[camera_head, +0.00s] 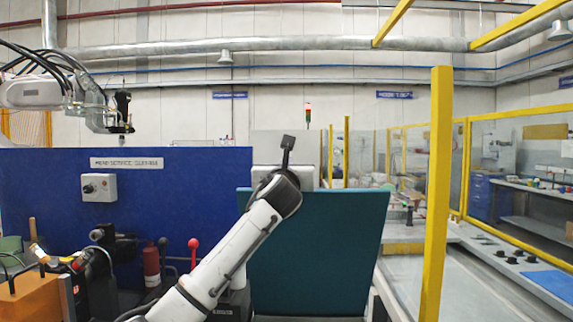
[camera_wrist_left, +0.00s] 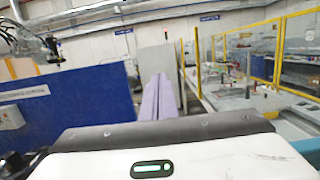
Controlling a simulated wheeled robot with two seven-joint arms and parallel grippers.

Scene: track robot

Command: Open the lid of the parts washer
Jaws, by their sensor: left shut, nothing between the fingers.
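A large teal panel (camera_head: 325,250), which looks like the lid of the parts washer, stands steeply tilted in the middle of the head view. The washer's body below it is mostly out of view or hidden. My left arm reaches up in front of the panel's left part, with its wrist near the panel's top edge. In the left wrist view my left gripper (camera_wrist_left: 159,84) has its two purple fingers together, with nothing between them. They point away past the blue wall. I cannot tell whether the gripper touches the panel. My right gripper is not in view.
A blue wall (camera_head: 190,215) with a grey switch box (camera_head: 98,187) stands at left. An orange box (camera_head: 32,299) and a red-knobbed lever (camera_head: 193,244) are at lower left. A yellow post (camera_head: 436,190) stands right of the panel. Another robot arm (camera_head: 40,93) hangs at upper left.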

